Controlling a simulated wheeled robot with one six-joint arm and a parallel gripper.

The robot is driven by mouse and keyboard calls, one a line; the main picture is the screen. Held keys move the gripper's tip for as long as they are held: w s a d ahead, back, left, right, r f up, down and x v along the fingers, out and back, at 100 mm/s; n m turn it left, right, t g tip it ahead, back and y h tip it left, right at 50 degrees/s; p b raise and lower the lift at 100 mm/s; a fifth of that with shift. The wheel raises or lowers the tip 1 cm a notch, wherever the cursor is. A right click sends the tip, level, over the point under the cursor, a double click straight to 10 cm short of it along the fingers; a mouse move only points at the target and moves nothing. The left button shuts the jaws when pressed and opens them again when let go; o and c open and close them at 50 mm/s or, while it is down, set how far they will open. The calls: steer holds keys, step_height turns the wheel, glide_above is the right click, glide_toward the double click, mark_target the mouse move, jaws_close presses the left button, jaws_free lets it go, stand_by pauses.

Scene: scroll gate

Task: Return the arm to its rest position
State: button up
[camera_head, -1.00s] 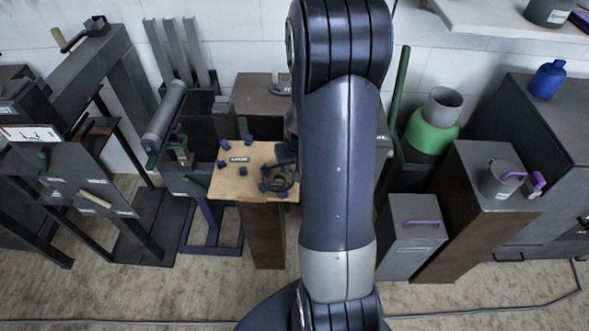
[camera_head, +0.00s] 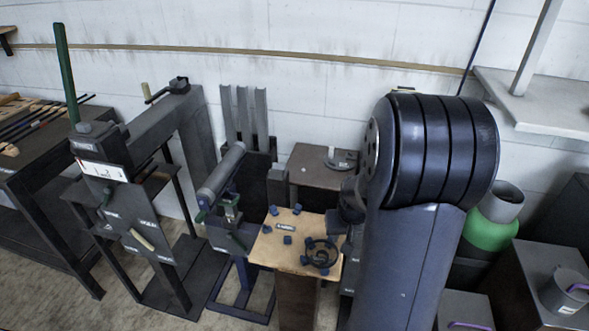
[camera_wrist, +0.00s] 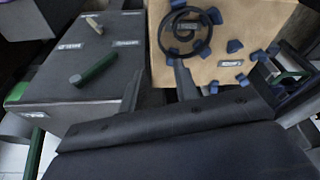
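My gripper (camera_wrist: 158,90) shows in the wrist view as two thin grey fingers standing apart with nothing between them. It is open and empty, over the gap beside a wooden-topped stand. In the head view my arm fills the right side and mostly hides the gripper. A dark scroll-shaped piece (camera_head: 320,252) lies on the wooden board (camera_head: 268,252) of that stand, among several small blue blocks.
A bending stand with a grey roller (camera_head: 221,172) is left of the board. A labelled frame with a tall green lever (camera_head: 66,75) is farther left, beside a dark table (camera_head: 25,165). A green cylinder (camera_head: 487,233) and grey canister (camera_head: 565,292) are right of my arm.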

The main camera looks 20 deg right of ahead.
mark_target(337, 253)
steer(key=x, duration=1)
steer(key=shift+f, duration=0.15)
steer(key=shift+w, duration=0.1)
steer(key=d+v, duration=0.1)
steer(key=v, duration=1)
steer(key=x, duration=0.7)
steer(key=a+x, duration=0.1)
steer(key=x, duration=0.3)
steer(key=shift+f, duration=0.25)
step_height(337, 253, up, 9)
steer(key=p, duration=0.7)
steer(key=shift+n, duration=0.9)
steer(key=a+f+b, duration=0.1)
steer(key=a, duration=0.1)
steer(key=w+a+f+b, duration=0.1)
steer(key=a, duration=0.2)
steer(key=w+a+f+b, duration=0.1)
steer(key=a, duration=0.2)
steer(key=shift+a+f, duration=0.1)
steer(key=shift+a, duration=0.15)
steer(key=shift+a+f+y+b, duration=0.1)
steer(key=shift+a+y+b, duration=0.2)
steer(key=shift+a, duration=0.35)
steer(key=shift+s, duration=0.1)
